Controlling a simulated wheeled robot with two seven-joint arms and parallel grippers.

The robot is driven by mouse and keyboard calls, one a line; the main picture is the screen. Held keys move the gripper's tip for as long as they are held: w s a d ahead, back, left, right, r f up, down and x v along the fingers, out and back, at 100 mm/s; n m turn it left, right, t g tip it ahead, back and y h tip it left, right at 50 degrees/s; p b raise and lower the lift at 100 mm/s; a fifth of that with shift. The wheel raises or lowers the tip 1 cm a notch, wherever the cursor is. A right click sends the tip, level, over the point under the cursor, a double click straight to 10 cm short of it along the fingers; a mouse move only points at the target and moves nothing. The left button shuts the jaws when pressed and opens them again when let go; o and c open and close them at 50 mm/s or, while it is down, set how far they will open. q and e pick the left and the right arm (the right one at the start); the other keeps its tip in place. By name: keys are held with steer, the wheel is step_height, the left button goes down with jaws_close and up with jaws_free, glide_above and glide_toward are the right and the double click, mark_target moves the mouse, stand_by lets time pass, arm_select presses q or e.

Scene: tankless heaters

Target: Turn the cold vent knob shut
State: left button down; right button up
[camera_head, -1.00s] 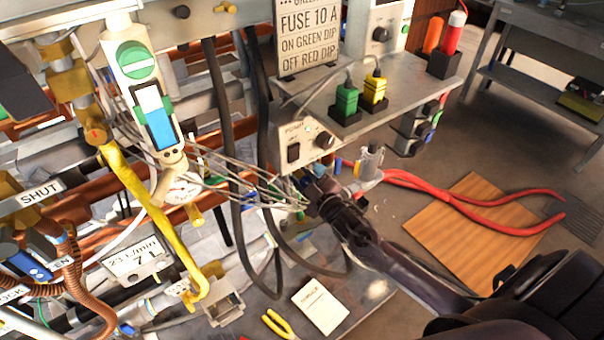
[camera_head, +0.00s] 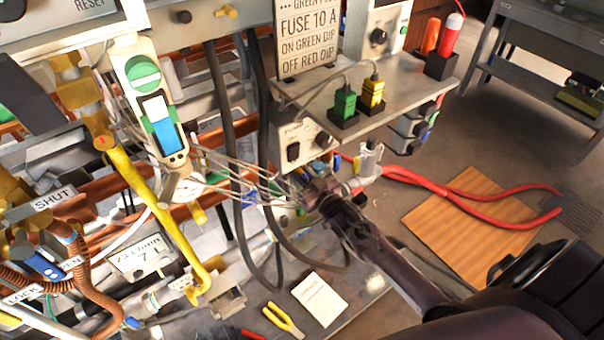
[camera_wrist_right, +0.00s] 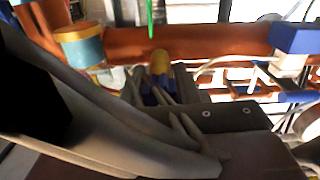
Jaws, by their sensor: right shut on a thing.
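My right gripper (camera_head: 300,196) reaches in from the lower right to the pipework below the pump shelf. The right wrist view shows its long grey fingers closed around a small blue knob (camera_wrist_right: 153,97) with a yellow fitting (camera_wrist_right: 160,63) just beyond it. The fingers cover much of the knob, so its turn angle cannot be read. In the head view the knob is too small and hidden to pick out for sure. My left gripper is not in view.
A grey shelf (camera_head: 415,88) with green and yellow plugs stands above my right gripper. Black hoses (camera_head: 222,140) and thin wires hang to its left. Red hoses (camera_head: 450,190) run right over a wooden board (camera_head: 480,226). Yellow pliers (camera_head: 283,320) and a white card lie below.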

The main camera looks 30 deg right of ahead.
mark_target(308, 182)
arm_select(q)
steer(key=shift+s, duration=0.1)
arm_select(e)
steer(key=shift+f, duration=0.1)
steer(key=o, duration=1)
steer(key=shift+c, duration=0.2)
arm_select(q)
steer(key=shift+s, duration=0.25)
arm_select(e)
steer(key=shift+s+d, duration=0.2)
steer(key=shift+s, duration=1.1)
steer(key=shift+s+d, duration=0.15)
steer(key=shift+s, duration=1.15)
steer(key=shift+s+d, duration=0.2)
steer(key=shift+s, duration=1.1)
